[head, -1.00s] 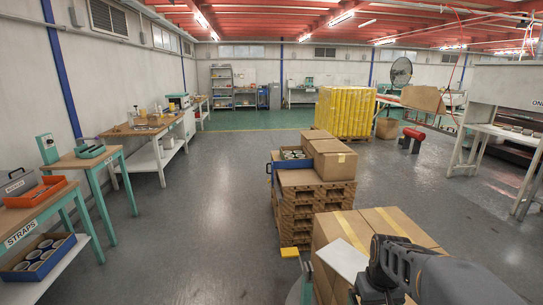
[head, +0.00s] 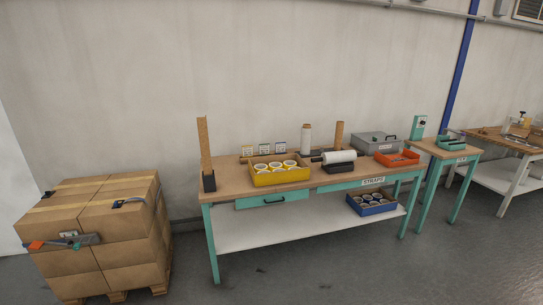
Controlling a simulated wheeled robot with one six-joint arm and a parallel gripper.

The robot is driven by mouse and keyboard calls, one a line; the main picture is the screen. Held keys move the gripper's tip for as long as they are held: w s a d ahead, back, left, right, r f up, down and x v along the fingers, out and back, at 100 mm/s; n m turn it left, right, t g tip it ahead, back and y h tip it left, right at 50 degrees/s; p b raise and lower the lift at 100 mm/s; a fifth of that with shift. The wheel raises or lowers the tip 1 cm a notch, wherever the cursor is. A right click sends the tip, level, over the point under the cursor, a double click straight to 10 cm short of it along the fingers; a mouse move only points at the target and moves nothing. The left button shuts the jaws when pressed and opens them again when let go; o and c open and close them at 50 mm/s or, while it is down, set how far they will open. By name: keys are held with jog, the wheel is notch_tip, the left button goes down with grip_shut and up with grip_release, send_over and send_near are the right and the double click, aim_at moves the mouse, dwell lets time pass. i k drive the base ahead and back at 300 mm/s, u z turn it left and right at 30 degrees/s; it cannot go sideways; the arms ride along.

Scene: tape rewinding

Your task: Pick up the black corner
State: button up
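Several small dark things could be the black corner; I cannot tell which at this size. A black block (head: 209,182) sits at the left end of the workbench (head: 225,186), at the foot of an upright brown post (head: 203,142). A small dark piece (head: 119,204) lies on the front top edge of the stacked cartons (head: 75,240) at the left, beside a strap. My gripper is not in view.
The workbench carries a yellow bin of tape rolls (head: 280,178), an orange tray (head: 396,159) and a grey case (head: 375,141). A blue bin (head: 375,209) stands on its lower shelf. A strapping tool (head: 70,242) hangs on the cartons. The floor (head: 300,275) in front is clear.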

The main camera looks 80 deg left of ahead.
aim_at(49, 195)
jog(key=z, duration=0.85)
jog(key=k, duration=0.8)
jog(key=u, duration=5.15)
jog(key=i, duration=1.95)
jog(key=u, duration=0.35)
